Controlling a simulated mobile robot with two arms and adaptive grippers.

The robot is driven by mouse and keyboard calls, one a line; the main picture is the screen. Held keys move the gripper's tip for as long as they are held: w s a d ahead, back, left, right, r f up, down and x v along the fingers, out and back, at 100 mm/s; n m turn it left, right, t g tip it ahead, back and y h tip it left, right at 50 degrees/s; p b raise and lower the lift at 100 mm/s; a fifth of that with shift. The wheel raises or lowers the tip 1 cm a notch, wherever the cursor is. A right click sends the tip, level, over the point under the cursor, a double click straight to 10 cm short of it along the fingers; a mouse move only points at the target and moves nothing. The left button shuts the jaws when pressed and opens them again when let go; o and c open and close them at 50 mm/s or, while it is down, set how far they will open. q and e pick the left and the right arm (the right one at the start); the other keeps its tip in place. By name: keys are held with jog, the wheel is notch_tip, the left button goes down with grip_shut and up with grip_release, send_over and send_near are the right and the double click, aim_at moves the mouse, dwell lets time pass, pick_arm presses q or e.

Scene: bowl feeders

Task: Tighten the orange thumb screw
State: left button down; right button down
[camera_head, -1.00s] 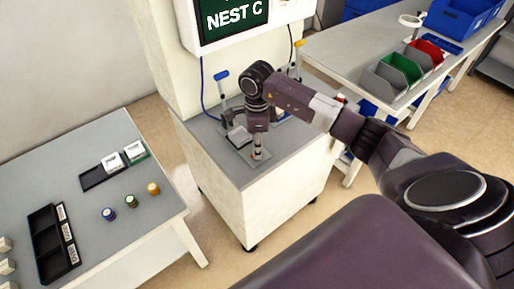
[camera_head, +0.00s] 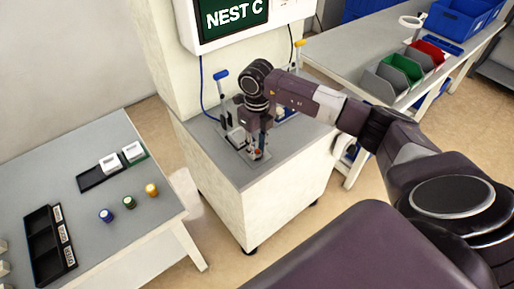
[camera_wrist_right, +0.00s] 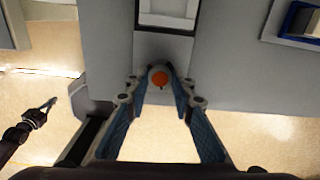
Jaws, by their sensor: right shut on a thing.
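A screen reading NEST C (camera_head: 234,14) hangs above the station. A blue-handled clamp (camera_head: 221,75) stands behind my gripper. The left table (camera_head: 150,225) holds blue, green and yellow pieces and black trays. Grey, green and red bins stand on the right table (camera_head: 345,50).

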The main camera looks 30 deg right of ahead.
aim_at(257, 151)
jog(key=shift+m, duration=1.2)
jog(key=c, duration=1.7)
grip_release()
jog(key=shift+o, duration=0.2)
notch_tip(257, 151, up, 12)
